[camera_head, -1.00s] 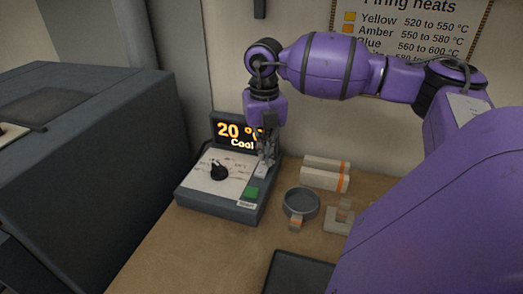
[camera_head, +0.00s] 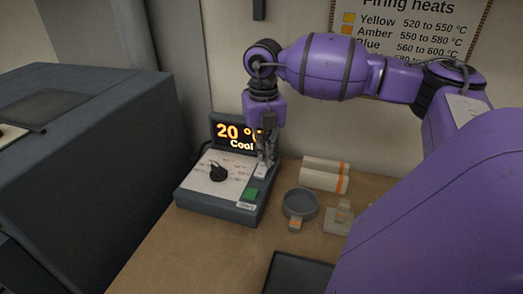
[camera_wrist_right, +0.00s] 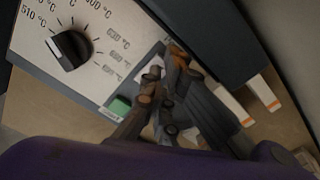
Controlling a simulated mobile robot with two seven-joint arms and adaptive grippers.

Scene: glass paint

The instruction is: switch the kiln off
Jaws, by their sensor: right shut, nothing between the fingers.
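The kiln's control box (camera_head: 190,197) stands on the wooden bench, with a black dial (camera_head: 217,173), a green button (camera_head: 251,194) and a lit display (camera_head: 234,133) reading "20 °C" and "Cool". The dial (camera_wrist_right: 70,50) and green button (camera_wrist_right: 119,106) also show in the right wrist view. My right gripper (camera_head: 264,164) is shut and empty, pointing down at the panel's right side, over a pale switch plate (camera_head: 261,171). In the right wrist view the fingers (camera_wrist_right: 172,62) partly hide that plate; I cannot tell whether they touch it. My left gripper is not in view.
A large dark grey kiln body (camera_head: 100,150) fills the left. Right of the box are a grey round dish (camera_head: 300,204), white bars with orange ends (camera_head: 325,175) and small pale blocks (camera_head: 341,216). A dark tray (camera_head: 297,275) lies in front. A chart hangs behind.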

